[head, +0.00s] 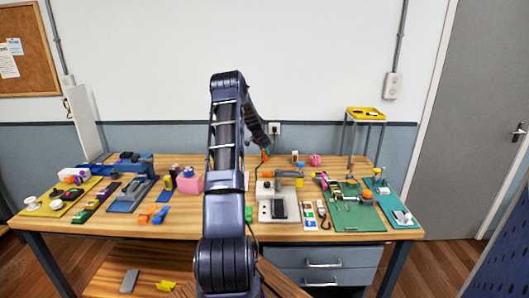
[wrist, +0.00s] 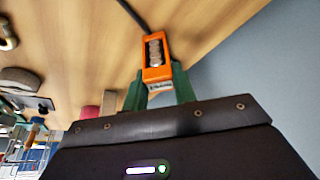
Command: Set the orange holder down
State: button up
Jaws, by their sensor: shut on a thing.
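The orange holder (wrist: 155,72) is a small orange frame with a row of rounded metallic parts inside and a pale label at its near end. My gripper (wrist: 158,82) has green fingers, one on each side of the holder's near end, and is shut on it. A dark cable (wrist: 133,14) runs to the holder's far end. In the head view, the holder shows only as a small orange patch (head: 264,154) by my gripper, near the back of the wooden table (head: 330,160). I cannot tell whether it touches the tabletop.
A white device with a dark panel (head: 279,209) stands at the table's middle front. A pink box (head: 190,183) is to the left, and a green mat (head: 352,216) with tools is to the right. Bare wood shows around the holder.

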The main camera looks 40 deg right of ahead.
jog(key=o, duration=1)
jog(key=shift+f, duration=0.1)
jog(key=shift+o, duration=0.2)
